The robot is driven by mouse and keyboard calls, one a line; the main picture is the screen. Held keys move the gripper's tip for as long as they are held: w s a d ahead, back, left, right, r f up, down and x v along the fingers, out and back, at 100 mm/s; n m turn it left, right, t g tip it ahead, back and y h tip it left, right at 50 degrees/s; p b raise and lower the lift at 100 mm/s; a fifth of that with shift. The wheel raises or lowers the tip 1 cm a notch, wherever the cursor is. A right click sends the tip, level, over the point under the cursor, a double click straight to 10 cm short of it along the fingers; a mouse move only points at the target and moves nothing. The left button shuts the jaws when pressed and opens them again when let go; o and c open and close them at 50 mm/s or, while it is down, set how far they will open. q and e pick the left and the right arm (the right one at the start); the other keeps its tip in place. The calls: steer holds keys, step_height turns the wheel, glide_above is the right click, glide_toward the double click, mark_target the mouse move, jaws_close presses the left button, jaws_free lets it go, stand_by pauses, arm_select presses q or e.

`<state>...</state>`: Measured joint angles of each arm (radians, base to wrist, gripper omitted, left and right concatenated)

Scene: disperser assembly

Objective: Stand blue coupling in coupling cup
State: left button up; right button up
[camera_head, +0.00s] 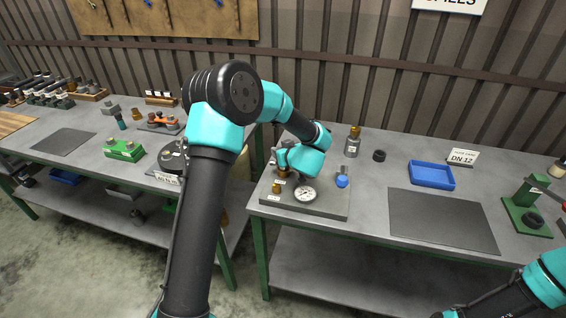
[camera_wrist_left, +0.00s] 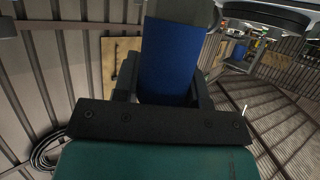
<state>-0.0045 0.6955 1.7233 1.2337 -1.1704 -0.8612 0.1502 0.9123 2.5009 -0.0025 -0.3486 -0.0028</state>
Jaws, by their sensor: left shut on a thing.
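In the left wrist view, my left gripper (camera_wrist_left: 165,95) is shut on the blue coupling (camera_wrist_left: 170,60), a plain blue cylinder between the two dark fingers. A grey part shows at its far end; I cannot tell whether they touch. In the head view, my left wrist is over the grey fixture plate (camera_head: 325,207) and hides the gripper's fingers. I cannot single out the coupling cup. A small round blue piece (camera_head: 342,181) shows on the plate's right side. My right arm enters at the lower right; its gripper is too indistinct to read.
The plate carries a white-faced gauge (camera_head: 305,193) and small brass fittings. To its right are a brass-topped fitting (camera_head: 353,143), a black ring (camera_head: 379,155), a blue tray (camera_head: 431,175) and a green stand (camera_head: 527,213). The dark mat (camera_head: 442,220) is clear.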

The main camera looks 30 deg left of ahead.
arm_select(q)
steer(key=shift+r, duration=0.1)
steer(key=shift+r, duration=0.85)
step_height(320, 180, up, 2)
steer(key=shift+r, duration=0.1)
steer(key=s+d+r, duration=0.1)
steer(key=s+d, duration=0.7)
steer(key=s, duration=0.6)
steer(key=shift+f, duration=0.1)
